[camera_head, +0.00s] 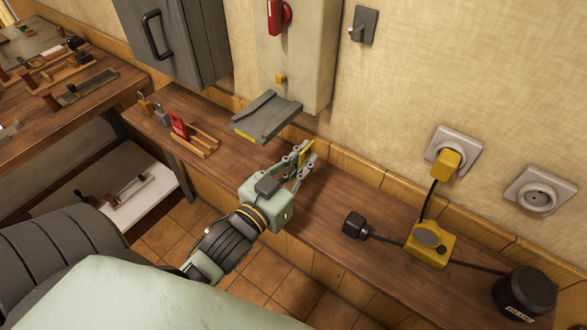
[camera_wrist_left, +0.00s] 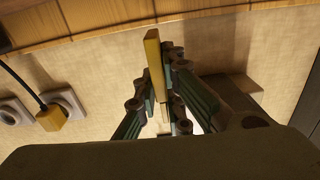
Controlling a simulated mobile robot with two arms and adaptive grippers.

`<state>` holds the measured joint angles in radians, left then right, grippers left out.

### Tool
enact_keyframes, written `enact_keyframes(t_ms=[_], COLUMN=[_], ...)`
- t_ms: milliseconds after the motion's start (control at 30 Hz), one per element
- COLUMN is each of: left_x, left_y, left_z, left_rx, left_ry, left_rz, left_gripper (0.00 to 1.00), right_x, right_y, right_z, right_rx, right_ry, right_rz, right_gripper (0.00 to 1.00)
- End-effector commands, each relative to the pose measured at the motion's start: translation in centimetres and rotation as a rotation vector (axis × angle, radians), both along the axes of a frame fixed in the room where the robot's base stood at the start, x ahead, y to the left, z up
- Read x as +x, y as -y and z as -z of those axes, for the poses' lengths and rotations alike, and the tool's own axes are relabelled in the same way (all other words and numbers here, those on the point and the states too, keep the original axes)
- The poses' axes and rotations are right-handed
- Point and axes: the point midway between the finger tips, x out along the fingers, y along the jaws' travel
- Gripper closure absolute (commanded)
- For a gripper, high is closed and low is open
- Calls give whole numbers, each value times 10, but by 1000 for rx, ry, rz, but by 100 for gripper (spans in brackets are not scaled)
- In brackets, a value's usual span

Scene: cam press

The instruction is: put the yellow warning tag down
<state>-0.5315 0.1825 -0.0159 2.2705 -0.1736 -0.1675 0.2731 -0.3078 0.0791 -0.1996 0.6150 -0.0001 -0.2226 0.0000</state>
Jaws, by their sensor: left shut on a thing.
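My left gripper (camera_head: 303,160) is shut on the yellow warning tag (camera_head: 304,153). It holds the tag over the wooden bench (camera_head: 330,203), near the wall. In the left wrist view the tag (camera_wrist_left: 153,62) stands edge-on between the fingers of the left gripper (camera_wrist_left: 165,85). Whether the tag touches the bench cannot be told. My right gripper is not in view.
A wooden rack (camera_head: 198,143) with a red tag (camera_head: 179,126) and padlocks stands at the left. At the right are a yellow box (camera_head: 430,245), a black plug (camera_head: 355,225) and a black cylinder (camera_head: 524,291).

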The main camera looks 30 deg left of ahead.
Motion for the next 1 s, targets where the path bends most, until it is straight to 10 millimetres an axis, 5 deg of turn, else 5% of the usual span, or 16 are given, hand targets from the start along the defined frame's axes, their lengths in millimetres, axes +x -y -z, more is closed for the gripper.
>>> enact_keyframes(t_ms=[267, 567, 967, 1000], left_x=[3, 4, 3, 3], left_y=[-33, -33, -33, -33], left_z=[20, 57, 64, 63], left_rx=[-2, -3, -2, -2], left_ry=[-1, 0, 1, 1], left_rz=[0, -1, 1, 1], left_gripper=[100, 100, 100, 90], right_x=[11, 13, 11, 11], right_y=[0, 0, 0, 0], right_z=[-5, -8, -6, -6], right_rx=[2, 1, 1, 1], right_ry=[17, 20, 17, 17], right_rz=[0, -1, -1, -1], right_gripper=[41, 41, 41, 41])
